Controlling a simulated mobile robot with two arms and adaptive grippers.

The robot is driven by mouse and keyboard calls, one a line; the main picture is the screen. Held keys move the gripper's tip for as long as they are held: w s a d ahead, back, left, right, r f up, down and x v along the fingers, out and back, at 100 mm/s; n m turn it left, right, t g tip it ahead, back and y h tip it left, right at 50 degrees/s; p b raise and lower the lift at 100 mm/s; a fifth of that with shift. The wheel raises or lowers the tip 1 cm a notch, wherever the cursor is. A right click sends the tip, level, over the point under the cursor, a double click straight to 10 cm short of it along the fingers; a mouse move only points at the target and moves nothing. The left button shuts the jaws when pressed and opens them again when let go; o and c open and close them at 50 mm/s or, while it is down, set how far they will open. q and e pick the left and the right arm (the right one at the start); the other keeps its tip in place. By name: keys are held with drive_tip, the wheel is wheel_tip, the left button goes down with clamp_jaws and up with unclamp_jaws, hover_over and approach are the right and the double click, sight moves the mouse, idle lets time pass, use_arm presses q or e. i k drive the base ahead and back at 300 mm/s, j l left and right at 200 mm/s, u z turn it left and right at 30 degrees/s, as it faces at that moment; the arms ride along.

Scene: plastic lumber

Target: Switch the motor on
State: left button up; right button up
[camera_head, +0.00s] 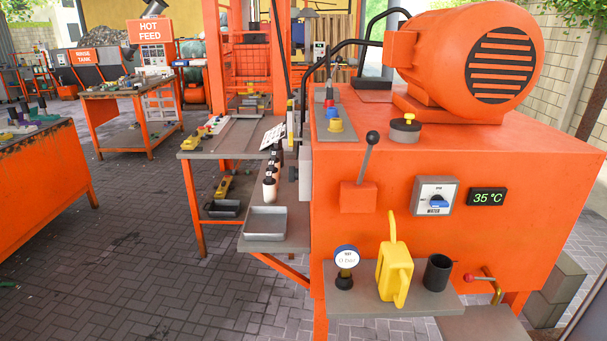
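The large orange motor (455,60) with a black slotted end grille sits on top of the orange machine cabinet (520,170) at the right. On the cabinet's front is a pale switch plate (421,190) with a blue rotary knob (438,201); its small label is hard to read. Left of it a lever (366,160) with a black ball end stands nearly upright on an orange block (358,197). A round grey part with a yellow knob (408,121) sits near the motor. Neither gripper is in view.
A display (487,197) reads 35 °C. A front shelf (385,301) holds a gauge (346,262), a yellow can (394,265) and a dark cup (437,272). A side bench with a grey tray (265,223) stands left of the cabinet. The paved floor (130,230) is open at left.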

sight(293, 173)
drive_tip(key=j+z, duration=0.25)
drive_tip(key=j, duration=0.5)
drive_tip(key=j+z, duration=0.25)
drive_tip(key=j, duration=0.5)
drive_tip(key=z, duration=1.2)
drive_tip(key=j+z, duration=0.2)
drive_tip(key=z, duration=0.2)
drive_tip(key=j+z, duration=0.25)
drive_tip(key=z, duration=0.15)
drive_tip(key=j+z, duration=0.2)
drive_tip(key=z, duration=0.2)
drive_tip(key=j+z, duration=0.2)
drive_tip(key=z, duration=0.25)
drive_tip(key=k+j+z, duration=0.25)
drive_tip(key=j+z, duration=0.2)
drive_tip(key=k+j+z, duration=0.25)
drive_tip(key=z, duration=0.15)
drive_tip(key=k+j+z, duration=0.2)
drive_tip(key=k+z, duration=0.25)
drive_tip(key=k+j+z, duration=0.1)
drive_tip(key=k+z, duration=0.15)
drive_tip(key=z, duration=0.15)
drive_tip(key=k+j+u, duration=0.15)
drive_tip(key=k, duration=0.35)
drive_tip(key=k+j+u, duration=0.1)
drive_tip(key=k+j, duration=0.35)
drive_tip(key=k+j+u, duration=0.15)
drive_tip(key=k+j, duration=0.2)
drive_tip(key=k, duration=0.2)
